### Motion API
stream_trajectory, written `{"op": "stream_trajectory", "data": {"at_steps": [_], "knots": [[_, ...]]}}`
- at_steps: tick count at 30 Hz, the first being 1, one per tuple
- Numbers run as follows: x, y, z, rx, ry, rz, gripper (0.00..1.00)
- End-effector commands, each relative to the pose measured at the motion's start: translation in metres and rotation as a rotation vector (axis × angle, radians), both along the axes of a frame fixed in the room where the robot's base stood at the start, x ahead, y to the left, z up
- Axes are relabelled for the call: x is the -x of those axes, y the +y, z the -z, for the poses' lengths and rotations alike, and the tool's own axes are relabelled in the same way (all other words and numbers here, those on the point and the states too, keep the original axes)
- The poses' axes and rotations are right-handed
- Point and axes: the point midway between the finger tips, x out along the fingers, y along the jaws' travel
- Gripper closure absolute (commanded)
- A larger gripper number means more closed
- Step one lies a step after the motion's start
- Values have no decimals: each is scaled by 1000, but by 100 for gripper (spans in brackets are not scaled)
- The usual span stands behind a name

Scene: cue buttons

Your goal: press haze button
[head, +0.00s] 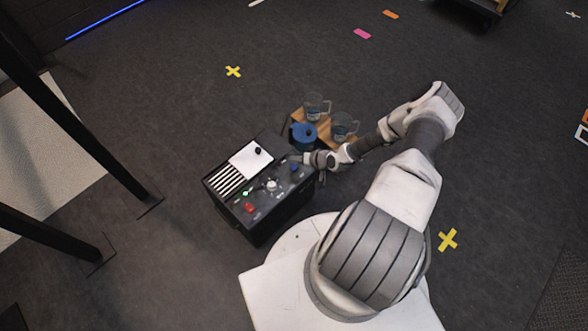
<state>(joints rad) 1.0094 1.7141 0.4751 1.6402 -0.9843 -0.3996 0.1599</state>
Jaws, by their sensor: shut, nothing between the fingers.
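A black cue box (230,209) stands on the floor left of my arm. Its top carries a red button (249,207), a small pale green button (245,193), a round white button (271,185) and a blue button (294,168). Small pale labels sit by some buttons, too small to read, so I cannot tell which one is haze. My gripper (299,158) is shut and empty over the box's right end, close to the blue button. I cannot tell its height above the top or whether it touches.
A white panel (246,164) with a black knob (257,151) and a striped keyboard-like strip (227,180) fill the box's left side. Behind it are a blue pot (304,136) and two glass mugs (315,105) on wooden boards. Black legs (75,110) stand left. The floor beyond is mostly free.

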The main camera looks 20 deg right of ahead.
Motion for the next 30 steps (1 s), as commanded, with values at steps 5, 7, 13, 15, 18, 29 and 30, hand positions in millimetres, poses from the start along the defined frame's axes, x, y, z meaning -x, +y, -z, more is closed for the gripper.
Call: {"op": "stream_trajectory", "data": {"at_steps": [5,7,13,15,18,29,30], "knots": [[0,0,25,0,-1,1,100],[0,0,29,0,-1,1,100],[0,0,31,0,-1,1,100],[0,0,30,0,-1,1,100],[0,0,30,0,-1,1,100],[0,0,30,0,-1,1,100],[0,0,30,0,-1,1,100]]}}
